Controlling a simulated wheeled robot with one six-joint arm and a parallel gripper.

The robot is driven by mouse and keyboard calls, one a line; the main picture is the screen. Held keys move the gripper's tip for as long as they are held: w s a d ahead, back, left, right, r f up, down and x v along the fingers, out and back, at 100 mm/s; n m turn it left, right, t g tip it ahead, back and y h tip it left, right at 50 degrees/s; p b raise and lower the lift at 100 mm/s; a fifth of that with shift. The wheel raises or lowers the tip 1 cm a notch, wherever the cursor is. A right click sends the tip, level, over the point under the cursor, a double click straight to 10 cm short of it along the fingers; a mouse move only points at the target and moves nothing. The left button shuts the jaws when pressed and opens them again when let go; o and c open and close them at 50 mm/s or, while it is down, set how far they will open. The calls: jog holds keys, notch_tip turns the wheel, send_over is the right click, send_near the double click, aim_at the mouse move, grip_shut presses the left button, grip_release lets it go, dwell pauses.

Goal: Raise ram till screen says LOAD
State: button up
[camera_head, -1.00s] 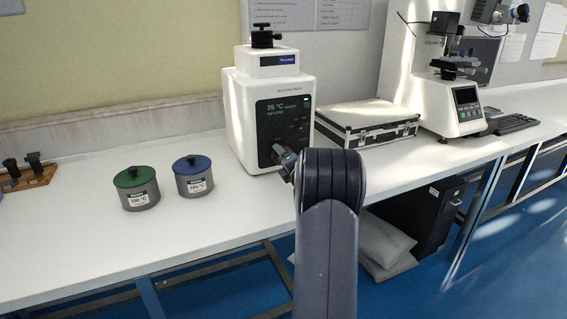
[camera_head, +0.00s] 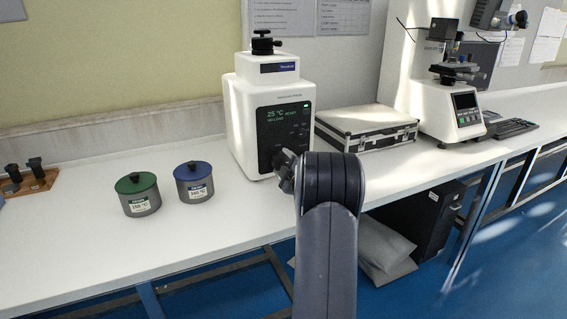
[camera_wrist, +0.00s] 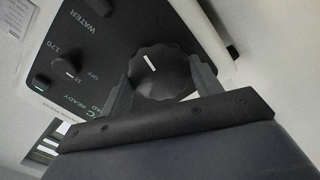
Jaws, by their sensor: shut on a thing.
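The white press (camera_head: 238,125) stands on the bench, with a dark front panel. Its small screen (camera_head: 284,114) shows "25 °C READY" in green and a second line that seems to read "NO LOAD". In the wrist view a black ribbed knob (camera_wrist: 160,72) with a white pointer line sits on the panel. My gripper (camera_wrist: 160,82) has one finger on each side of this knob and is shut on it. In the head view my gripper (camera_head: 284,168) is at the panel's lower part, and my arm hides the knob there. The ram is not visible.
A green-lidded pot (camera_head: 138,196) and a blue-lidded pot (camera_head: 194,182) stand left of the press. A silver-edged case (camera_head: 366,127) lies to its right, with another tester (camera_head: 452,100) beyond. Smaller panel knobs (camera_wrist: 68,78) sit beside the gripped knob.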

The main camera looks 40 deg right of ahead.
jog(key=shift+m, duration=0.8)
jog(key=o, duration=1)
jog(key=v, duration=1)
jog(key=shift+s+a, duration=0.1)
jog(key=shift+s, duration=0.25)
jog(key=shift+w, duration=0.15)
